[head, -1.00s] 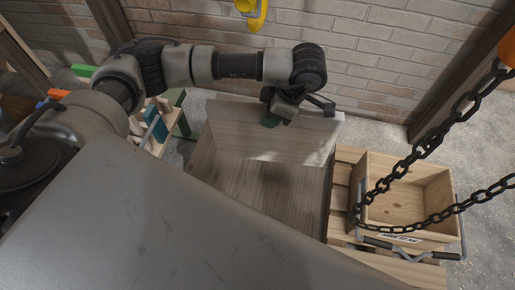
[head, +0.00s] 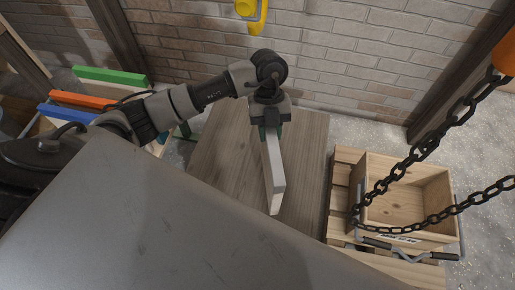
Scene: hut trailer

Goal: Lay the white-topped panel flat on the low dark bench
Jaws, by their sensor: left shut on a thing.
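My left gripper (head: 269,131) comes in from the left and is shut on the far end of the pale panel (head: 275,172). The panel stands on edge, tilted slightly, with its narrow side towards me and its near end reaching down to the right. It is over the grey-brown wooden top (head: 222,150), which looks like the low bench. I cannot tell whether its lower edge touches that top. The panel's white face is mostly turned from view. My right gripper is not in view.
A wooden crate (head: 435,190) sits on a pallet (head: 340,195) at the right. Black chains (head: 427,147) hang in front of it. A rack with green, orange and blue boards (head: 85,101) is at the left. A brick wall (head: 345,65) stands behind.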

